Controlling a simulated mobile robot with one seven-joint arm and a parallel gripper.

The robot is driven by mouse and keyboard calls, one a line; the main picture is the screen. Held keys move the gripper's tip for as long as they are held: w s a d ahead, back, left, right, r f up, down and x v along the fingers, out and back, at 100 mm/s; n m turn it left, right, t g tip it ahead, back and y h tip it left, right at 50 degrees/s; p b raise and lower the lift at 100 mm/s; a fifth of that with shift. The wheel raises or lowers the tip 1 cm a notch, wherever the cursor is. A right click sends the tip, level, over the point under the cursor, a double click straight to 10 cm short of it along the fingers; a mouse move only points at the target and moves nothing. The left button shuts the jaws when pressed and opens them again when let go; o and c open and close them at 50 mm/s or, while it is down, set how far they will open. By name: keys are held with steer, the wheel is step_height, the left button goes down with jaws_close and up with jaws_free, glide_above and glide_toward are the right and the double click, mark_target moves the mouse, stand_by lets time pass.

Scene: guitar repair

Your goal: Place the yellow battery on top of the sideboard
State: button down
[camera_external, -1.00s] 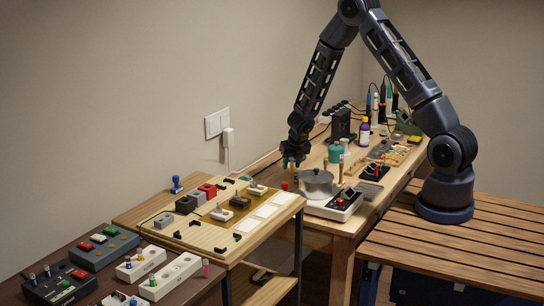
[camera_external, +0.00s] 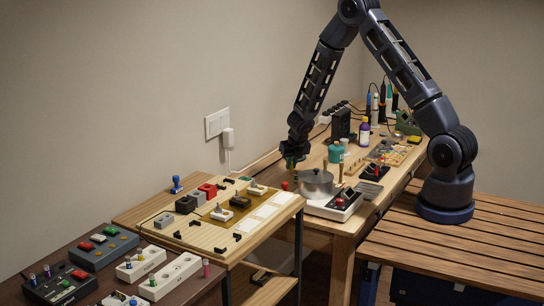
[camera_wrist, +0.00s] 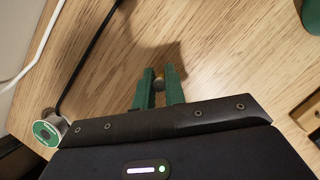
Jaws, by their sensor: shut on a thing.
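My gripper (camera_external: 292,163) hangs over the workbench (camera_external: 345,226), left of the grey pot. Its green fingers show in the wrist view (camera_wrist: 159,92), shut on a small dull-yellow thing that looks like the yellow battery (camera_wrist: 159,78). Only its end shows between the fingertips; the rest is hidden. Bare wood lies below it, with a shadow close by. No surface is plainly marked as the sideboard: a light wooden stand (camera_external: 150,222) is left of the workbench, and a dark brown table (camera_external: 18,292) is at the lower left.
The pot (camera_external: 316,181), a control box (camera_external: 334,204) and a teal jar (camera_external: 336,153) stand near my gripper. The light stand carries several blocks and black clips. Power strips (camera_external: 172,277) and button boxes (camera_external: 104,250) crowd the dark table. A spool (camera_wrist: 48,128) and cable lie near the wall.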

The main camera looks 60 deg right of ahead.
step_height(320, 180, up, 20)
steer(key=a+f+m+g+y, duration=0.1)
steer(key=a+f+m+g, duration=0.1)
steer(key=a+f+m, duration=0.3)
steer(key=w+a+f+m+g, duration=0.1)
steer(key=a+f+m+g, duration=0.2)
steer(key=m, duration=1)
steer(key=w+a+f+m+g+y, duration=0.1)
steer(key=a+f+m+g, duration=0.2)
steer(key=a+f+m, duration=0.3)
steer(key=shift+w+a+f+m+y, duration=0.1)
steer(key=shift+a+f+m+y, duration=0.05)
steer(key=shift+a+m, duration=0.75)
steer(key=shift+w+a+f+m+y, duration=0.1)
steer(key=shift+a+f+m+y, duration=0.05)
steer(key=shift+a+m, duration=0.75)
steer(key=shift+a+f+m, duration=0.2)
steer(key=shift+a+m, duration=0.05)
steer(key=shift+m, duration=0.15)
steer(key=shift+d, duration=0.1)
